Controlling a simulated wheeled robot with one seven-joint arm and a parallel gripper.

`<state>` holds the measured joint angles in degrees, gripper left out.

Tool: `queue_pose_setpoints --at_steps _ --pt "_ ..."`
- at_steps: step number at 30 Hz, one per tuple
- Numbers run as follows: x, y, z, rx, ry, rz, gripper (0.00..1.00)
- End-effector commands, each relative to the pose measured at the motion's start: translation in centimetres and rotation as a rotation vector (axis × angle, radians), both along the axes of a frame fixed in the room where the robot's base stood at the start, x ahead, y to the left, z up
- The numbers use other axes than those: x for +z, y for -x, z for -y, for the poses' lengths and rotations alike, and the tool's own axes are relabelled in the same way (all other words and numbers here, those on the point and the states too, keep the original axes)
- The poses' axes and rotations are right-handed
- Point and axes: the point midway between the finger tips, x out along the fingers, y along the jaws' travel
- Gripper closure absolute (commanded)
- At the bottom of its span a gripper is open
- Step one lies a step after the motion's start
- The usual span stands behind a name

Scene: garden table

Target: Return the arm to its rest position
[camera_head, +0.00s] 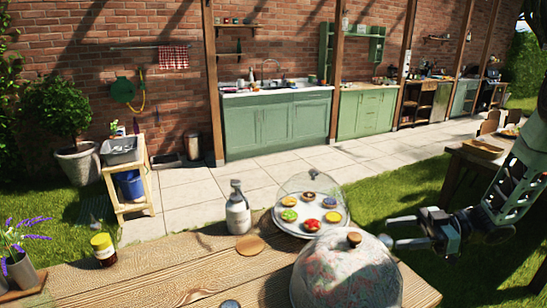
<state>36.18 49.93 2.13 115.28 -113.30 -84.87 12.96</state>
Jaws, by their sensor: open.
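My gripper (392,232) is at the right of the head view. It points left, with its two fingers apart and nothing visible between them. My arm (513,185) comes in from the right edge, in front of the grass and a second table. The fingertips look close to a large patterned dome with a wooden knob (345,275) on the near wooden table (170,277). In the picture they are above and to the right of it; I cannot tell the gap in depth.
A plate (286,225) with several tarts under a clear dome (311,181) stands behind the patterned dome. A bottle (237,214), a round wooden coaster (250,245) and a yellow-lidded jar (104,250) stand to the left. A second table (468,158) is behind my arm.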

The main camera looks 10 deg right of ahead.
Motion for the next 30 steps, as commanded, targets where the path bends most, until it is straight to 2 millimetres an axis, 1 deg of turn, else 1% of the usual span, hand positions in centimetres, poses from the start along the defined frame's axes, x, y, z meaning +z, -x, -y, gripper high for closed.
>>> queue_pose_setpoints --at_steps 2,5,6,9,12,14,17,20,22,26,27,29,30 --pt "0.4 -1.7 -0.7 -0.06 0.063 0.017 0.44" --pt "1.0 -4.9 -1.5 -0.208 0.192 0.034 0.44" --pt "1.3 -6.2 -1.6 -0.283 0.252 0.035 0.44" --pt "2.3 -8.7 -1.4 -0.476 0.397 0.013 0.44" --pt "3.4 -9.6 -0.7 -0.663 0.52 -0.047 0.44" --pt "4.0 -9.2 -0.3 -0.769 0.583 -0.101 0.44" --pt "4.8 -7.3 0.2 -0.928 0.669 -0.227 0.44" --pt "5.3 -4.0 0.1 -1.056 0.728 -0.385 0.44" --pt "5.4 -1.1 -0.4 -1.119 0.753 -0.509 0.44" --pt "5.5 4.6 -2.3 -1.181 0.773 -0.743 0.44" --pt "5.5 6.4 -3.1 -1.188 0.774 -0.815 0.44" --pt "5.5 9.1 -4.4 -1.187 0.77 -0.924 0.44" --pt "5.6 10.8 -5.4 -1.18 0.765 -0.996 0.44"
